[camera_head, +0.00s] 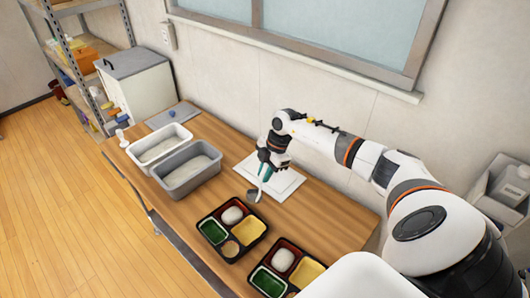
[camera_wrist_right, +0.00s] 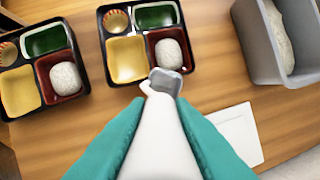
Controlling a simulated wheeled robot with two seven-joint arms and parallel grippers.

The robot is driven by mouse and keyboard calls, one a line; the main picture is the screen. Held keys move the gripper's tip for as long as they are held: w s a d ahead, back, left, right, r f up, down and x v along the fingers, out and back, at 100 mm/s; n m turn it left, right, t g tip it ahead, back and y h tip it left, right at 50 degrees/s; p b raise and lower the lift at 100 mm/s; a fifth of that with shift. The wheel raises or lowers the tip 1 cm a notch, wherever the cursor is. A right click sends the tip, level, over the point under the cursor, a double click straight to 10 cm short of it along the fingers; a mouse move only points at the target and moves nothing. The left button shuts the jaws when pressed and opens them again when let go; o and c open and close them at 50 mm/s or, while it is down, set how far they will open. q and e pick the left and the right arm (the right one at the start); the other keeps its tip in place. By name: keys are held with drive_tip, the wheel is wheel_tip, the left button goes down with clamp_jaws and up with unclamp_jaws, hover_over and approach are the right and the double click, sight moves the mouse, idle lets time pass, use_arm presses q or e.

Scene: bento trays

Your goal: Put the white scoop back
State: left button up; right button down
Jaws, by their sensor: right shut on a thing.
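The white scoop (camera_head: 260,187) is in my right gripper (camera_head: 264,168), which is shut on its white handle. In the right wrist view the handle (camera_wrist_right: 158,130) lies between the teal fingers (camera_wrist_right: 160,150), with the small grey scoop head (camera_wrist_right: 166,82) pointing away from them. The head overlaps the near edge of a bento tray in that view; I cannot tell its height above the table. In the head view the scoop is over the front part of a white sheet (camera_head: 287,184), which also shows in the wrist view (camera_wrist_right: 240,135). My left gripper is not in view.
Two bento trays with food stand at the front, one nearer the scoop (camera_head: 224,248) and one further right (camera_head: 310,269). A grey bin (camera_head: 190,187) and a white bin (camera_head: 140,163) stand on the left. A wall is behind the table.

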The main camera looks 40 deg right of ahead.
drive_tip(key=h, duration=0.1)
drive_tip(key=r+g+h, duration=0.1)
drive_tip(key=h, duration=0.1)
drive_tip(key=shift+w+r, duration=0.1)
drive_tip(key=shift+a, duration=0.1)
